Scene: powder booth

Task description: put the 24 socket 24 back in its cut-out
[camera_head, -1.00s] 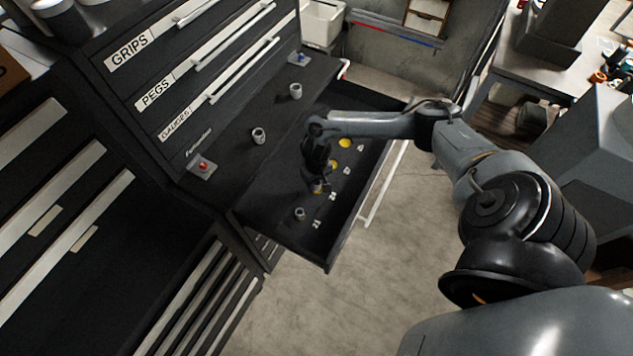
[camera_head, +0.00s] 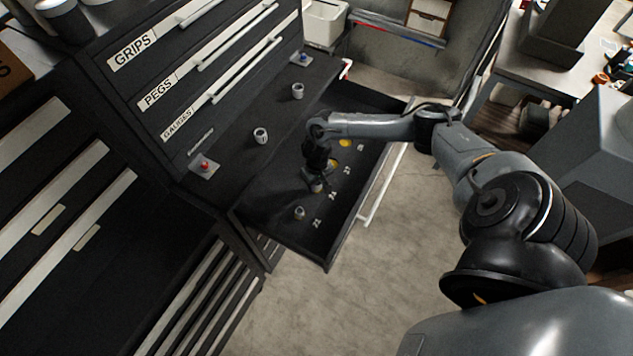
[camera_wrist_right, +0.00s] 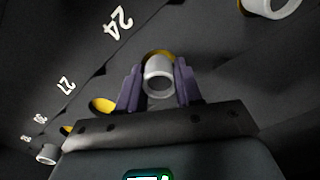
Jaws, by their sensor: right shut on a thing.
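My right gripper (camera_head: 316,183) is over the open drawer (camera_head: 262,212), fingers pointing down. In the right wrist view the purple fingers (camera_wrist_right: 158,88) are shut on a grey ring-shaped socket 24 (camera_wrist_right: 158,75). A yellow cut-out (camera_wrist_right: 157,53) shows just behind the socket, beside the printed label 24 (camera_wrist_right: 118,22). The socket appears at or just over this cut-out; I cannot tell whether it is seated. In the head view the gripper largely hides it. My left gripper is not in view.
Another socket (camera_head: 299,213) stands in the drawer by label 21. Bare yellow cut-outs (camera_head: 345,143) lie beyond my gripper. Two sockets (camera_head: 260,135) (camera_head: 297,91) stand on the ledge, with a red-button box (camera_head: 204,167). The drawer's walls surround the work area.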

